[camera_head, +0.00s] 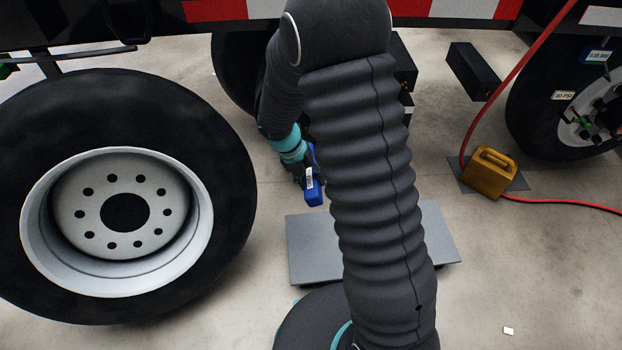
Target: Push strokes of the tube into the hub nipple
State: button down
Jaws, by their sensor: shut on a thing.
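My gripper (300,177) is small in view, left of my arm's ribbed sleeve. It is shut on a blue object with a white label (315,192), which hangs from it above the floor. I cannot tell if this is the tube. The wheel at the right has a hub (597,122) with studs and a green part, and is cut off by the picture's edge. A hub nipple cannot be made out. The blue object is well apart from both wheels in the picture. My arm hides the middle of the scene.
A loose-looking large wheel (125,268) fills the left. A grey plate (305,255) lies behind my arm. The trailer's striped edge (465,8) crosses the top. Floor at lower right is mostly clear.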

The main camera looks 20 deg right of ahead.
jog(key=shift+w+r+p, duration=0.15)
jog(key=shift+p, duration=0.35)
jog(key=shift+w+d+p, duration=0.25)
jog(key=shift+w+p, duration=0.35)
jog(key=shift+w, duration=0.55)
jog(key=shift+w+d+p, duration=0.2)
jog(key=shift+w+p, duration=0.4)
jog(key=shift+w, duration=0.5)
